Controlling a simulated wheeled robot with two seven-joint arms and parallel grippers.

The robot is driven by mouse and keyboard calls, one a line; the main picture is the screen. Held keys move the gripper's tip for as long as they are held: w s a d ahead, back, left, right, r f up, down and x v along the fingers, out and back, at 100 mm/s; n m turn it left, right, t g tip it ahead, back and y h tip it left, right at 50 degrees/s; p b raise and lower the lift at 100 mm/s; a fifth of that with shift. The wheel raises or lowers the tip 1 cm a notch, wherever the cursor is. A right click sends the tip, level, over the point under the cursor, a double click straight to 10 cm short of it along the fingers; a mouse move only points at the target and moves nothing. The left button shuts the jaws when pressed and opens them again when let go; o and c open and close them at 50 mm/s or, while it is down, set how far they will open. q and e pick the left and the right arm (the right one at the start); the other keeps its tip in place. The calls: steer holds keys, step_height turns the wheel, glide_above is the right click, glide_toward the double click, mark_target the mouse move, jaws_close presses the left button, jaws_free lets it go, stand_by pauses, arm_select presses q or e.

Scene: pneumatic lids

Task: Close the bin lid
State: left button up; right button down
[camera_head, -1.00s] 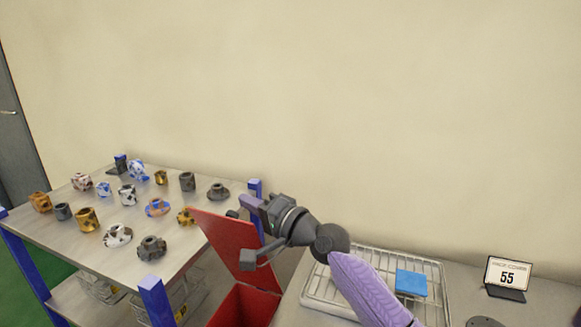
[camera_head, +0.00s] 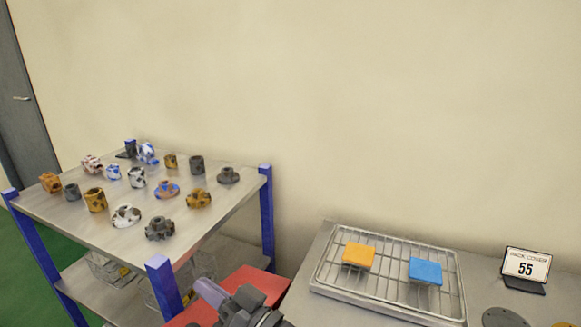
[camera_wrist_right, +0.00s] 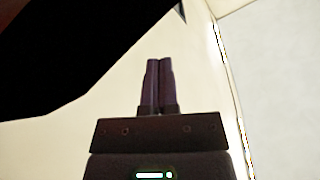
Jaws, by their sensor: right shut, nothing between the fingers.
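The red bin (camera_head: 258,281) stands between the shelf and the right-hand table at the bottom of the head view. Its lid shows as a low, nearly flat red surface, partly hidden by my right gripper and cut by the frame edge. I cannot tell whether it lies fully shut. My right gripper (camera_head: 207,291) is over the red surface, with its purple fingers together and empty. Contact with the lid cannot be made out. In the right wrist view the shut fingers (camera_wrist_right: 158,85) point up the picture with nothing between them. My left gripper is not in view.
A blue-posted shelf (camera_head: 75,216) at left holds several metal parts. On the right table, a wire rack (camera_head: 385,295) carries an orange block (camera_head: 358,255) and a blue block (camera_head: 425,271). The wall is behind.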

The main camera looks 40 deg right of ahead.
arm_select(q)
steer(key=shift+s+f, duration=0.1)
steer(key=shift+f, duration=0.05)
arm_select(e)
steer(key=shift+s+a+f+n, duration=0.15)
steer(key=shift+a+f+n, duration=0.15)
steer(key=shift+f, duration=0.15)
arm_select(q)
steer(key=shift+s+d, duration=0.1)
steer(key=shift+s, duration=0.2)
arm_select(e)
step_height(320, 180, up, 4)
steer(key=p, duration=0.4)
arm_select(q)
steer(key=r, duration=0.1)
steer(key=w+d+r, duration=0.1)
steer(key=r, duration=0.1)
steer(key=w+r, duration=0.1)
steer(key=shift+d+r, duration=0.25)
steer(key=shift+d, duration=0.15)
arm_select(e)
steer(key=d+v, duration=0.1)
steer(key=v, duration=0.8)
steer(key=shift+d+f, duration=0.4)
steer(key=shift+d, duration=0.05)
